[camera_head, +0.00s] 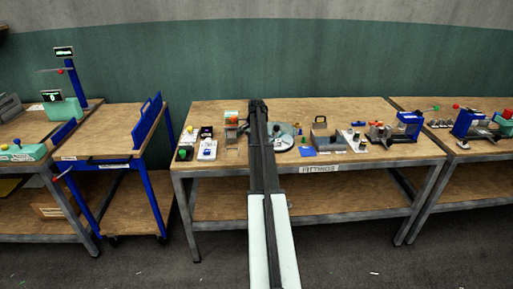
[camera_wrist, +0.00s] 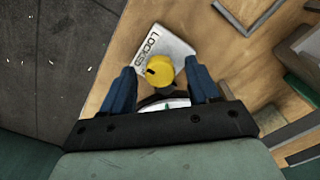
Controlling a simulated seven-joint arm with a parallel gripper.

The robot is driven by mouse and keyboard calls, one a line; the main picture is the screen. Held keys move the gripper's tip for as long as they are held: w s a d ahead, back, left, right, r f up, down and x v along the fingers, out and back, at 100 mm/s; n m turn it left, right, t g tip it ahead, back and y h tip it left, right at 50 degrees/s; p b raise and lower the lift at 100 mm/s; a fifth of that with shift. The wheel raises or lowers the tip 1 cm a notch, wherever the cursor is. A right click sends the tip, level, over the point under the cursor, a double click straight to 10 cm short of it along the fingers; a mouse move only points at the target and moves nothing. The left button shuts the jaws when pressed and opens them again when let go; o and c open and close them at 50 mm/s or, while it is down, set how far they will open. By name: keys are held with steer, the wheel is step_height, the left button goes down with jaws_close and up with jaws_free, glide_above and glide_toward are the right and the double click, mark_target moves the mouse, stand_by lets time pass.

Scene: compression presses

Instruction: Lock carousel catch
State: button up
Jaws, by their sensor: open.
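A yellow knob (camera_wrist: 159,72) with a dark mark on its left side shows in the wrist view. It stands by a pale grey plate (camera_wrist: 172,46) with dark lettering, of which "LOCK" can be read. My gripper (camera_wrist: 160,66) is open, with one blue finger on each side of the knob and a gap on both sides. A whitish round part (camera_wrist: 166,103) below the knob is mostly hidden by the gripper body. In the head view, a round grey disc (camera_head: 281,143) sits just right of my arm. My arm hides part of it, and the fingers cannot be made out there.
The wooden bench (camera_head: 350,152) carries small fixtures on both sides of my arm. A box with a handle (camera_head: 320,122) and a blue press (camera_head: 410,122) stand to the right. Switch plates (camera_head: 207,148) stand to the left. In the wrist view, dark floor lies beyond the bench edge at left.

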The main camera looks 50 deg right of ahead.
step_height(320, 180, up, 14)
stand_by(0.6)
steer(key=shift+f, duration=0.1)
stand_by(0.5)
